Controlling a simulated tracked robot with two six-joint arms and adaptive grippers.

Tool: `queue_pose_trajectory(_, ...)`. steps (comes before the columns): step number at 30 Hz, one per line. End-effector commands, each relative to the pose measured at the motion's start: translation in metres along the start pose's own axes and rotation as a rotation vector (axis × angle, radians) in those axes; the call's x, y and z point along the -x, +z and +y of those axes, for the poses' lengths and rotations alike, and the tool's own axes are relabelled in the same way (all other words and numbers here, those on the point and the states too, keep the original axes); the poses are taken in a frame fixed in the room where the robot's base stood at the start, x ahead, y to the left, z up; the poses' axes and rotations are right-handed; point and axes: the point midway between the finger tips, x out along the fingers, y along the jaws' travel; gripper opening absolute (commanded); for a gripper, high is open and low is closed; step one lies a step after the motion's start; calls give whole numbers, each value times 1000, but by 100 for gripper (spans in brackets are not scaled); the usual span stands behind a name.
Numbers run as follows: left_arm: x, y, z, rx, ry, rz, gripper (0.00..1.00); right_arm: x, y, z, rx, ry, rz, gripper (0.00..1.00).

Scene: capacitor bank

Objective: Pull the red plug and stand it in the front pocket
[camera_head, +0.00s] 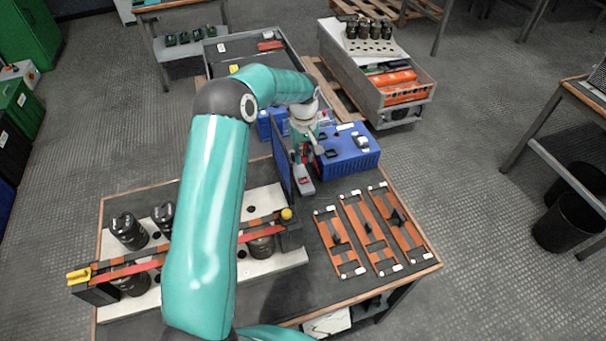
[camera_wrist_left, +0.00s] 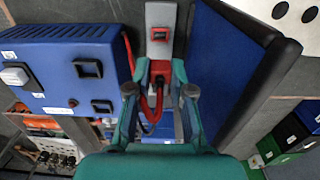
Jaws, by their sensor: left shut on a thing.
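My left gripper (camera_head: 304,148) is over the far part of the bench, beside the blue box, its fingertips partly hidden. In the left wrist view the gripper (camera_wrist_left: 160,92) is shut on the red plug (camera_wrist_left: 160,68), which sits between the teal fingers with a red cable looping below. Whether the plug is seated or clear of the surface beneath cannot be told. A grey bar (camera_wrist_left: 160,12) runs ahead of it and carries a red square frame (camera_wrist_left: 159,34) with a darker middle. The bar's near end also shows in the head view (camera_head: 305,187). My right gripper is not in view.
The blue box (camera_head: 352,160) with black-rimmed fittings stands close on one side. An upright blue panel (camera_wrist_left: 220,65) stands close on the other. Orange frames (camera_head: 369,237) lie at the bench's right. Dark capacitors (camera_head: 128,230) stand in a white rack at the left.

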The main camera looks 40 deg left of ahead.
Motion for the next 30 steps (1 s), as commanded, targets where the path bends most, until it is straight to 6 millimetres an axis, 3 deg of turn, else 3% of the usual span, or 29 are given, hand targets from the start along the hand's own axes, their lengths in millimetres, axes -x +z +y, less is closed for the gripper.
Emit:
queue_pose_trajectory(8, 1, -2, 5, 0, 0, 0, 0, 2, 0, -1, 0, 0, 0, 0)
queue_pose_trajectory(30, 1, -12, 48, 0, 1, 0, 0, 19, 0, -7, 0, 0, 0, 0)
